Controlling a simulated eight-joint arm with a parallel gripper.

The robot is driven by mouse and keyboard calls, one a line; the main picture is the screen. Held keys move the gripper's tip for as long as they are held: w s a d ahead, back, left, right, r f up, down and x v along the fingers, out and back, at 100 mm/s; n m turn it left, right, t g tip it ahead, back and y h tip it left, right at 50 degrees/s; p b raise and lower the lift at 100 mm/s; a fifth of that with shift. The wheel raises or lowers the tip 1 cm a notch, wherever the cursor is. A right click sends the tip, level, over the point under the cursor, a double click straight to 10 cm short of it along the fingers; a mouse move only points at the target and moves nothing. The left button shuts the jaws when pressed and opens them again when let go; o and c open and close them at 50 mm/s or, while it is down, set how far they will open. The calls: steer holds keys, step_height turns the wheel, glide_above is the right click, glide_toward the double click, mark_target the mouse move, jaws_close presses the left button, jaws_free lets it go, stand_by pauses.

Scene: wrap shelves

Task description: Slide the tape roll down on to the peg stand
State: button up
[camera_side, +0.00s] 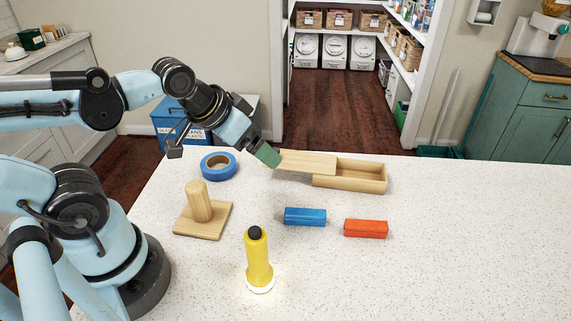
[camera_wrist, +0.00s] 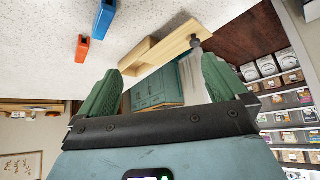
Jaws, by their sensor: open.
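The blue tape roll (camera_side: 205,168) lies flat on the white counter at the left. The wooden peg stand (camera_side: 201,222), a square base with an upright round peg, is in front of it. The peg is bare and the roll lies apart from the stand. My gripper (camera_side: 268,156), with green fingers, is to the right of the roll, by the left end of a wooden lid. In the wrist view my gripper (camera_wrist: 160,65) has its fingers wide apart, with nothing held between them. The roll and stand are not in the wrist view.
A wooden box (camera_side: 350,182) has its lid (camera_side: 308,161) slid partly off to the left. A blue block (camera_side: 305,217), a red block (camera_side: 366,229) and a yellow flashlight (camera_side: 257,262) are on the counter. The counter's right side is clear.

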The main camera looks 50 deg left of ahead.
steer(key=n+g, duration=0.6)
steer(key=n, duration=2.6)
glide_above(216, 158)
steer(key=s+d, duration=0.2)
steer(key=shift+h, duration=0.4)
steer(key=shift+s+d+f, duration=0.1)
steer(key=shift+f, duration=1.95)
steer(key=shift+s+d+f, duration=0.1)
steer(key=shift+f, duration=1.9)
steer(key=shift+w+f+m, duration=0.15)
steer(key=shift+w+f, duration=0.15)
steer(key=shift+f, duration=0.55)
steer(key=shift+w+f+m, duration=0.15)
steer(key=shift+w+f, duration=0.15)
steer(key=shift+f, duration=0.55)
steer(key=shift+d+f, duration=0.1)
steer(key=shift+f, duration=0.7)
